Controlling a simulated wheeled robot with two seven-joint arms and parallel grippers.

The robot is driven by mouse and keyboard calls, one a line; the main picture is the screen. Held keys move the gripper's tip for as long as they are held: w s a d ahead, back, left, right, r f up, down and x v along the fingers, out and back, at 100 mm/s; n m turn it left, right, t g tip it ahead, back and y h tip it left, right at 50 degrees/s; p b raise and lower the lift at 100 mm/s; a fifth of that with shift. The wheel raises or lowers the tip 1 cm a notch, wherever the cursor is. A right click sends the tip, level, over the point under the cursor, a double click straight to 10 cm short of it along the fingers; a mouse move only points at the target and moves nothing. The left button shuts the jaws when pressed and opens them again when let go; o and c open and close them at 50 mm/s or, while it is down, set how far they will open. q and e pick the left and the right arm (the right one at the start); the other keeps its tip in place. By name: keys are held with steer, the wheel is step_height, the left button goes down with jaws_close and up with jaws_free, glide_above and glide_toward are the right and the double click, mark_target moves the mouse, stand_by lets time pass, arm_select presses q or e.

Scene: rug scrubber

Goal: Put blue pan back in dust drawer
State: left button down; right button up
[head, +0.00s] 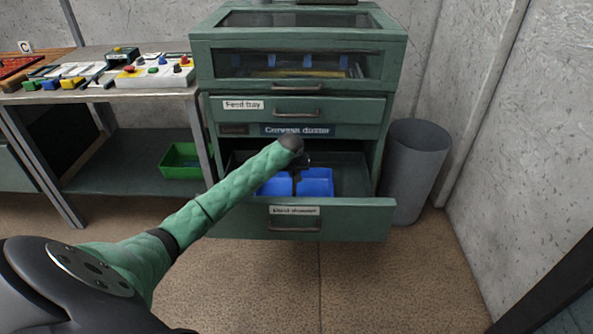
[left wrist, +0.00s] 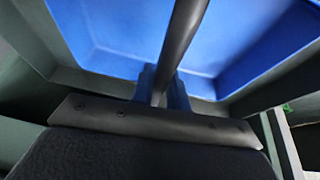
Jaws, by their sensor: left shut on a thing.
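The blue pan (head: 318,182) is inside the open dust drawer (head: 352,207) of the green cabinet, left of the drawer's middle. Whether it rests flat on the drawer floor I cannot tell. My left gripper (head: 296,178) points down into the drawer and is shut on the pan. The arm hides part of the pan's left side. In the left wrist view the blue pan (left wrist: 110,28) fills the upper part, with the dark gripper finger (left wrist: 172,65) across it. My right gripper is not in view.
The feed tray drawer (head: 345,110) above is closed. A grey bin (head: 415,165) stands close at the cabinet's right. A workbench (head: 150,95) with coloured parts stands at the left, with a green crate (head: 180,162) on its lower shelf. The floor (head: 330,280) in front is clear.

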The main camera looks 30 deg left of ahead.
arm_select(q)
steer(key=shift+w+a+f, duration=0.2)
steer(key=shift+w+a, duration=0.15)
steer(key=shift+w, duration=0.45)
steer(key=shift+w+a+f, duration=0.15)
steer(key=shift+w+a, duration=0.15)
steer(key=shift+w, duration=0.5)
steer(key=shift+f, duration=0.15)
steer(key=c, duration=1.4)
jaws_free()
steer(key=shift+f, duration=0.1)
steer(key=shift+o, duration=0.2)
steer(key=v, duration=1.1)
steer(key=shift+s+r, duration=0.2)
steer(key=shift+r, duration=0.4)
